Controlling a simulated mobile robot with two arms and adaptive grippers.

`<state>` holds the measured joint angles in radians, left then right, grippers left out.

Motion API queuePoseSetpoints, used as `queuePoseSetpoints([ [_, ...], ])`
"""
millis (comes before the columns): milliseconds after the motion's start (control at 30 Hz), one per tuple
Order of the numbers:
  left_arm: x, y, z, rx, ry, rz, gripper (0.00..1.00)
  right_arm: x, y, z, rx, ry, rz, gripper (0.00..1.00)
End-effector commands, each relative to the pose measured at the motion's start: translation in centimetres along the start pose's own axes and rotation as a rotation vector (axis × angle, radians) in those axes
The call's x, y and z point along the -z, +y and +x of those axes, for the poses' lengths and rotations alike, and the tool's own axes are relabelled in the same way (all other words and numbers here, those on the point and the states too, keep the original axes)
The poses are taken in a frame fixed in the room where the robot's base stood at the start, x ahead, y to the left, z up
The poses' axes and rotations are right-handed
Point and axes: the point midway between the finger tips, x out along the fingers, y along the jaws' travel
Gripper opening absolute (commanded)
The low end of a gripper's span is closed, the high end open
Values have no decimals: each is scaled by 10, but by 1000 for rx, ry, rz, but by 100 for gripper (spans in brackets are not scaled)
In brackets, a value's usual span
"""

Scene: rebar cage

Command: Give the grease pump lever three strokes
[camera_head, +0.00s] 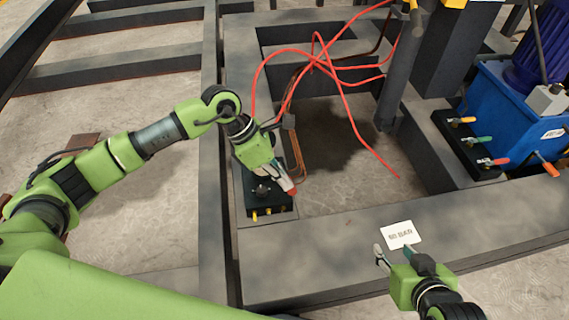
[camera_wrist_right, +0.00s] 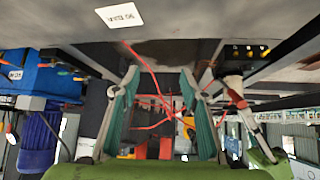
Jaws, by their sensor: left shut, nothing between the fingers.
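The grease pump appears to be the dark block (camera_head: 265,196) with yellow fittings on the frame at centre left. A red tip (camera_head: 292,190), perhaps the end of its lever, shows beside my left fingertips; the rest of the lever is hidden or too small to tell. My left gripper (camera_head: 280,181) is shut and empty, pointing down over the block. Whether it touches the lever I cannot tell. The block also shows upside down in the right wrist view (camera_wrist_right: 246,51). My right gripper (camera_head: 400,250) is open and empty by the frame's front beam, its fingers apart in the right wrist view (camera_wrist_right: 158,85).
Red hoses (camera_head: 340,85) loop over the opening in the dark frame. A white label (camera_head: 400,234) lies on the front beam (camera_head: 320,250). A blue tank (camera_head: 510,112) stands at right beside a valve block (camera_head: 468,145) with coloured handles. An upright post (camera_head: 398,80) stands behind.

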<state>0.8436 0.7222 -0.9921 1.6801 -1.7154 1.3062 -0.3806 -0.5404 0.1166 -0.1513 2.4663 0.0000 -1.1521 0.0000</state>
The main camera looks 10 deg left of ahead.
Motion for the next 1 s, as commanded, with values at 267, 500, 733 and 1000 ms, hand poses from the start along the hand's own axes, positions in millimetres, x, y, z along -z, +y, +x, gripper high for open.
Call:
queuePoseSetpoints([
  [267,-9,6,-16,-1,-1,0,0,-31,4,-9,-8,-135,3,40],
  [500,-16,12,-29,-1,-2,0,0,-58,7,-19,-14,-249,6,40],
  [733,-21,16,-40,-1,-1,0,0,-82,9,-32,-19,-355,10,40],
  [1000,-23,18,-44,0,-1,0,0,-93,10,-37,-21,-401,12,40],
])
